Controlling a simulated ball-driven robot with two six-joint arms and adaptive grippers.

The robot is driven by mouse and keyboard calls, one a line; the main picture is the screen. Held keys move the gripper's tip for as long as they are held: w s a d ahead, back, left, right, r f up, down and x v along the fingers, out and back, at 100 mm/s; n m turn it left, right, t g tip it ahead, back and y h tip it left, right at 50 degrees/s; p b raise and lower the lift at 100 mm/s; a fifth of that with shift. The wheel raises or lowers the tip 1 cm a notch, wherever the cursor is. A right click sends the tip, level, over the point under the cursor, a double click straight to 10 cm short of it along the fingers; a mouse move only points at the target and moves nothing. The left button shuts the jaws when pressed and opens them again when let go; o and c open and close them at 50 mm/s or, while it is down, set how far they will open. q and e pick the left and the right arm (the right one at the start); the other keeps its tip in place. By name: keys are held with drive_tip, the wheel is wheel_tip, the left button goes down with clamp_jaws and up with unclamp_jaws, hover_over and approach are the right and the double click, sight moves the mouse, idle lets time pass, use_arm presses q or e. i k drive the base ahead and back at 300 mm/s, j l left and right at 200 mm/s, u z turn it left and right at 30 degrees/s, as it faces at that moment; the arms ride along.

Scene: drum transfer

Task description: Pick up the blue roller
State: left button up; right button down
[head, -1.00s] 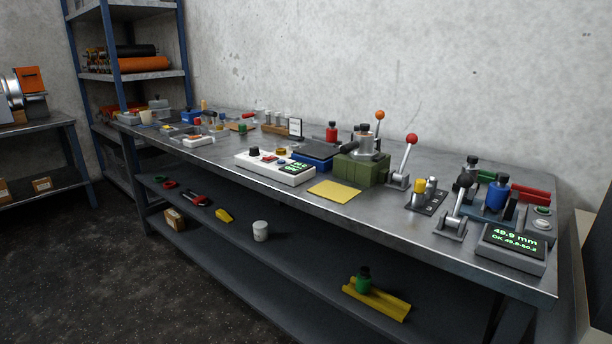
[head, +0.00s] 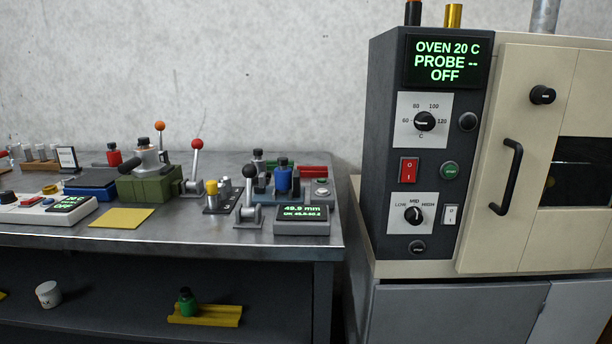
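The blue roller (head: 283,178) with a black top stands upright at the right end of the metal workbench (head: 190,240). It sits in or on a grey fixture, just behind the readout box (head: 301,219) that shows 49.9 mm. A lever with a black knob (head: 249,172) stands to its left. The fixture hides its lower end in part. Neither of my grippers shows in the head view.
An oven (head: 427,230) stands right of the bench, with a narrow gap between. A red-knobbed lever (head: 197,145), a green block (head: 147,188) and a yellow sheet (head: 122,218) are left on the bench. A green roller (head: 187,302) stands on the lower shelf.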

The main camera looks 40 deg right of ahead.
sight(283, 176)
drive_tip(key=z, duration=1)
drive_tip(key=i+l+u, duration=0.2)
drive_tip(key=i+l, duration=0.3)
drive_tip(key=l, duration=0.15)
